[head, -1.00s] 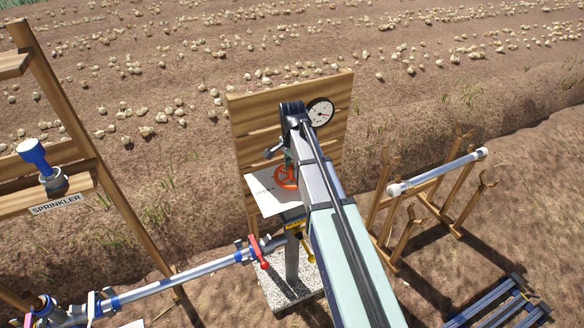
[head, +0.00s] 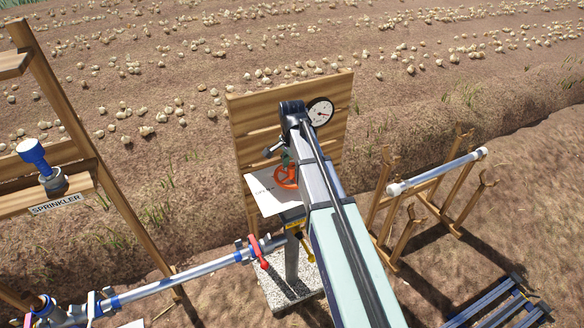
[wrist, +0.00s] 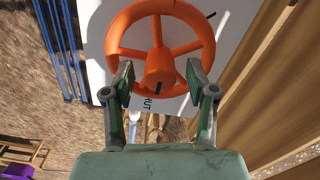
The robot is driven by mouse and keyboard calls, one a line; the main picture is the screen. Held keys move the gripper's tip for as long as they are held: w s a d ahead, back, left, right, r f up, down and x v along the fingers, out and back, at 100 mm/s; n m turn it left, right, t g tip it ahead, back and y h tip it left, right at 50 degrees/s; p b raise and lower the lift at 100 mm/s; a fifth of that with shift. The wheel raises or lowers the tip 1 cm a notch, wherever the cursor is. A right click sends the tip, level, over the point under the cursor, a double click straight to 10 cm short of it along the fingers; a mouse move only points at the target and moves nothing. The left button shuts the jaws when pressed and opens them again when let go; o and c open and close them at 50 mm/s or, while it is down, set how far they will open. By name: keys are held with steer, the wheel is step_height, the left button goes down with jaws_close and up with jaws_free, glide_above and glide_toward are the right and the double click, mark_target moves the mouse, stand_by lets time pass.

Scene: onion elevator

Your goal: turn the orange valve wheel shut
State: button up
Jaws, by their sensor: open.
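The orange valve wheel (head: 287,183) sits over a white plate (head: 266,197) in front of a wooden board, partly hidden by my arm in the head view. In the wrist view the orange valve wheel (wrist: 122,28) fills the upper middle, with its round hub facing me. My gripper (wrist: 161,78) is open, with one green finger on each side of the hub, near the lower rim. I cannot tell whether the fingers touch the wheel. Lettering ending in "HUT" shows on the plate (wrist: 95,45) below the rim.
A wooden board (head: 250,125) with a dial gauge (head: 320,112) stands behind the wheel. A pipe with a red lever (head: 258,254) runs to the lower left. A wooden rack holding a white pipe (head: 435,172) stands to the right. A sprinkler stand (head: 115,200) is at far left.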

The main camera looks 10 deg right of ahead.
mark_target(291, 167)
step_height(291, 167, up, 12)
steer(key=shift+f, duration=0.15)
stand_by(0.3)
steer(key=shift+a, duration=0.1)
stand_by(0.3)
